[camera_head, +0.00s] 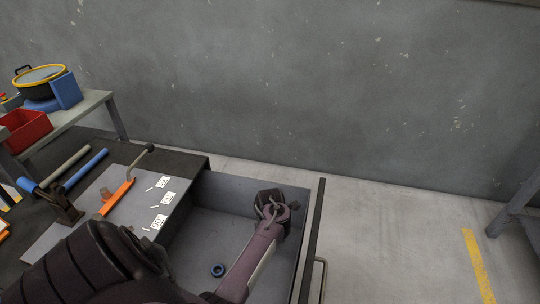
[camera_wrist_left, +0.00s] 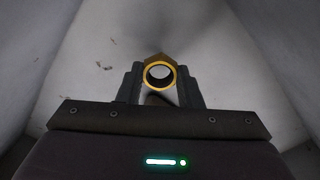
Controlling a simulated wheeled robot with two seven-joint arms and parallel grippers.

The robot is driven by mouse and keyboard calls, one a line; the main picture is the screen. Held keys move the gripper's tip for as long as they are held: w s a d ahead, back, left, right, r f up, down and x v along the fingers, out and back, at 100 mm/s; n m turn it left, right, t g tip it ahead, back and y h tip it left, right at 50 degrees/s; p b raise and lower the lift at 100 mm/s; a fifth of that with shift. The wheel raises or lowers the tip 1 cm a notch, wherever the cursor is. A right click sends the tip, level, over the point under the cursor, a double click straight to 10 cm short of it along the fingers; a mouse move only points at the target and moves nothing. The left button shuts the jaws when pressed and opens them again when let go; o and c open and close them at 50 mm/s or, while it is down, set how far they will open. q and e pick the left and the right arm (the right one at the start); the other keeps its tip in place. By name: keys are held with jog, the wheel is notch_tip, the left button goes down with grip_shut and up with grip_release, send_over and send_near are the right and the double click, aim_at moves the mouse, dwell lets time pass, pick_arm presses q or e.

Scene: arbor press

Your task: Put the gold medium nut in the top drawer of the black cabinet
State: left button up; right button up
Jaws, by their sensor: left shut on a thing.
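The gold nut (camera_wrist_left: 160,60) is between the two fingers of my left gripper (camera_wrist_left: 160,82) in the left wrist view, its round hole facing the camera. The left gripper is shut on it. In the head view, my left arm reaches over the open drawer (camera_head: 196,226) of the black cabinet (camera_head: 135,152), with the left gripper (camera_head: 270,205) over the drawer's far right part. The nut is hidden there. Grey drawer walls surround the gripper in the wrist view. My right gripper is not in view.
A small blue ring-like part (camera_head: 218,269) lies on the drawer floor. The cabinet top holds an orange-handled tool (camera_head: 117,197) and white labels (camera_head: 163,183). The drawer front (camera_head: 314,235) stands at the right. A side table (camera_head: 62,117) holds a red bin (camera_head: 24,129).

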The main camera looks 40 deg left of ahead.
pick_arm(q)
notch_tip(320, 180, down, 3)
jog(key=shift+w+r, duration=0.1)
jog(key=shift+r, duration=0.05)
jog(key=shift+b, duration=0.3)
jog(key=o, duration=1.1)
jog(key=shift+c, duration=0.2)
notch_tip(320, 180, up, 12)
jog(key=p, duration=0.3)
jog(key=shift+p, duration=0.4)
